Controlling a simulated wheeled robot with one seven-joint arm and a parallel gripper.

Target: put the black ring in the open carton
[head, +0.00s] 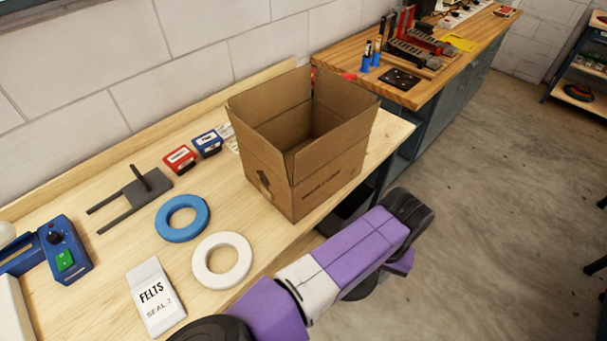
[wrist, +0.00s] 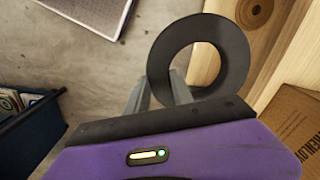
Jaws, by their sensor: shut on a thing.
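The black ring (wrist: 240,55) shows in the wrist view, with its flat face toward the camera. My gripper (wrist: 163,88) is shut on the ring's near left rim. The ring is not visible in the head view, where my arm hides the gripper. The open brown carton (head: 325,181) stands on the wooden bench in the head view with its flaps up; the part of its inside that shows looks empty. A corner of the carton (wrist: 291,124) shows at the lower right of the wrist view, apart from the ring.
A blue ring (head: 170,228), a white ring (head: 234,280) and a felts card (head: 153,296) lie left of the carton on the bench (head: 115,245). Red (head: 180,160) and blue (head: 207,143) small boxes sit behind. Open floor (head: 480,230) lies right of the bench.

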